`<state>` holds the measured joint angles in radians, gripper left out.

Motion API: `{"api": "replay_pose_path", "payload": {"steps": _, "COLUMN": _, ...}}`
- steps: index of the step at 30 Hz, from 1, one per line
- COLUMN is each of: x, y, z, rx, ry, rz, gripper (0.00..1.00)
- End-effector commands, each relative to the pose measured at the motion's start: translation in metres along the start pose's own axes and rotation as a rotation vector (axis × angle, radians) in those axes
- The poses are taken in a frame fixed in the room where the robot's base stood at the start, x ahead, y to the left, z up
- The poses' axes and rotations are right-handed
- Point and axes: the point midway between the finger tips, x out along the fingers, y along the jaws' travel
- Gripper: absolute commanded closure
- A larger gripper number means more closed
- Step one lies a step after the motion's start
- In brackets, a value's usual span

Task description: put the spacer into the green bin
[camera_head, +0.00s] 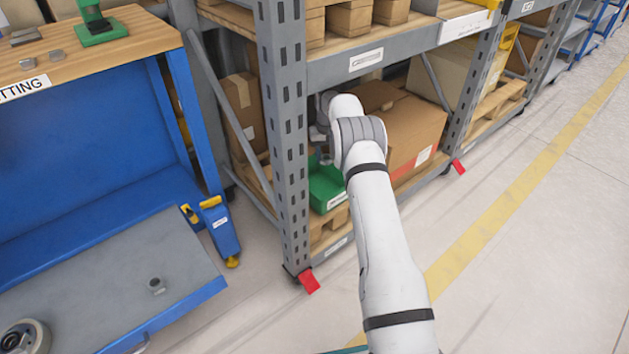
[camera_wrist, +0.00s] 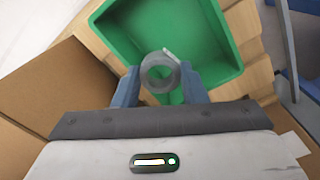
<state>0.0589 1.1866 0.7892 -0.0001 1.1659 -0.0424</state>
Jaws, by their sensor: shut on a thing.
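The spacer (camera_wrist: 160,72) is a grey ring, held between the two fingers of my gripper (camera_wrist: 160,86) in the wrist view. My gripper is shut on it, above the near part of the green bin (camera_wrist: 225,28). The bin's visible floor is empty in the wrist view. In the head view the green bin (camera_head: 327,187) stands on a pallet on the lower rack shelf, partly hidden by my arm and the rack post. The spacer is hard to make out in the head view.
A cardboard box (camera_head: 412,130) stands right of the bin, and another box (camera_head: 240,105) is behind the post. The grey rack post (camera_head: 285,130) is close on the left. The shelf beam (camera_head: 375,45) runs above. A blue workbench (camera_head: 90,130) stands at the left.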

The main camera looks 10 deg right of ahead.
Motion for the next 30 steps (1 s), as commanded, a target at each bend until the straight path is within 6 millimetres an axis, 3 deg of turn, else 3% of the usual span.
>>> {"api": "replay_pose_path", "payload": {"steps": 15, "x": 0.054, "y": -0.012, "z": 0.0, "rx": -0.018, "ry": 0.0, "rz": 0.0, "gripper": 0.87}}
{"api": "replay_pose_path", "payload": {"steps": 26, "x": 0.058, "y": -0.014, "z": -0.001, "rx": -0.019, "ry": 0.001, "rz": 0.0, "gripper": 0.87}}
{"api": "replay_pose_path", "payload": {"steps": 27, "x": 0.058, "y": -0.014, "z": -0.001, "rx": -0.02, "ry": 0.001, "rz": 0.0, "gripper": 0.59}}
{"api": "replay_pose_path", "payload": {"steps": 30, "x": 0.058, "y": -0.014, "z": 0.0, "rx": -0.02, "ry": 0.001, "rz": 0.0, "gripper": 0.51}}
